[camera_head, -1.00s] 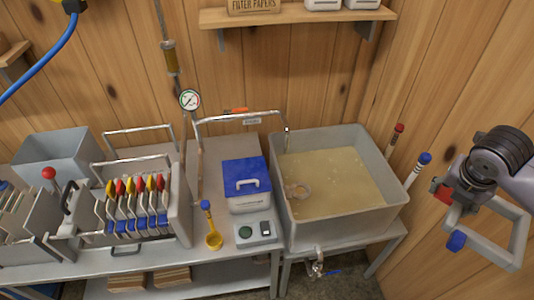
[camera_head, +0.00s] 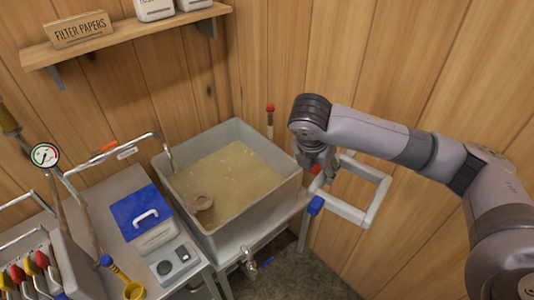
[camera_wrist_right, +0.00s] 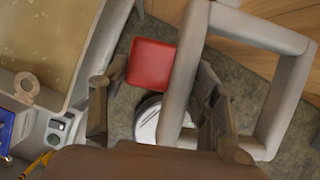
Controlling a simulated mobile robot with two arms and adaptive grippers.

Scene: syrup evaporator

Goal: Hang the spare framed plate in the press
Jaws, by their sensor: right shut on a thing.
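The spare framed plate is an open square grey frame (camera_head: 366,212) with a red tab and a blue tab (camera_head: 315,205). My right gripper (camera_head: 320,165) is shut on it at the tab side, right of the vat. In the right wrist view the red tab (camera_wrist_right: 152,63) and the frame (camera_wrist_right: 285,85) show at the fingers. The press (camera_head: 65,265) is at the lower left of the head view, partly cut off, with plates bearing red and yellow tabs (camera_head: 30,268). My left gripper is not in view.
A grey vat (camera_head: 225,235) of yellowish liquid stands beside the press table, with a tap (camera_head: 249,265) at its front. A bent pipe (camera_head: 110,155) crosses above. A shelf (camera_head: 125,35) is overhead.

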